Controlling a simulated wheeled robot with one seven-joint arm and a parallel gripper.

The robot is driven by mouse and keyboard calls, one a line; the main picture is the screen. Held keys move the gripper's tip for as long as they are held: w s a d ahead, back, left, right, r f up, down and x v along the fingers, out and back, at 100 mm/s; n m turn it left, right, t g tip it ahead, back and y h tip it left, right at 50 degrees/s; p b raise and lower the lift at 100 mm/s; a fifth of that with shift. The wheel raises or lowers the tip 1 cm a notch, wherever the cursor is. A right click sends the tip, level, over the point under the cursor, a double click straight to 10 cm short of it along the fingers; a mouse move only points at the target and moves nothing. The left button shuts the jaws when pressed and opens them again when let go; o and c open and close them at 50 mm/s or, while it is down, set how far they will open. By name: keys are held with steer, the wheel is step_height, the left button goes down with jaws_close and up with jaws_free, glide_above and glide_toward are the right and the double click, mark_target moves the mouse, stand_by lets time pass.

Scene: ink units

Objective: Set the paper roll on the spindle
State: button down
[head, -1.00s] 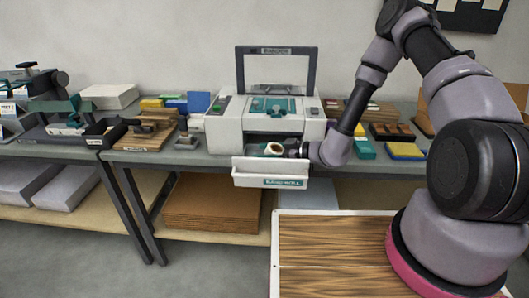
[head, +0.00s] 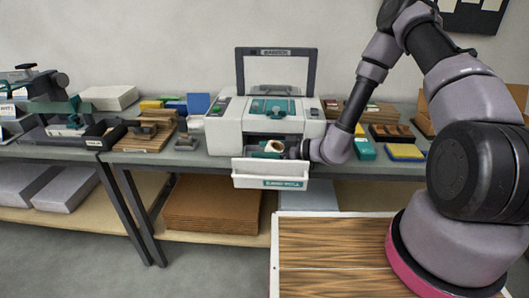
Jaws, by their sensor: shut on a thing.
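A small white paper roll (head: 274,147) with a brown core is at the mouth of the open front drawer of the printer. My gripper (head: 284,149) comes in from the right and is shut on the roll, just above the drawer. The drawer (head: 270,173) is white with a green label and is pulled out over the table's front edge. The printer (head: 228,127) is white and teal, with its dark-framed lid (head: 240,73) raised. The spindle cannot be made out; the drawer's front wall hides its inside.
Wooden blocks (head: 150,137) and a small grey tool (head: 186,140) lie left of the printer. Blue and yellow boxes (head: 407,152) lie to the right, beside my arm. Brown boards (head: 212,205) are stacked on the lower shelf. A wooden-topped surface (head: 330,245) is in front.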

mark_target(276, 148)
steer(key=shift+s+a+r, duration=0.15)
steer(key=shift+a+r, duration=0.35)
steer(key=shift+a, duration=0.35)
steer(key=shift+c, duration=1)
jaws_free()
steer(key=shift+s, duration=0.1)
steer(key=shift+v, duration=3)
steer(key=shift+f+v, duration=0.2)
steer(key=shift+v, duration=2.3)
steer(key=shift+d, duration=0.1)
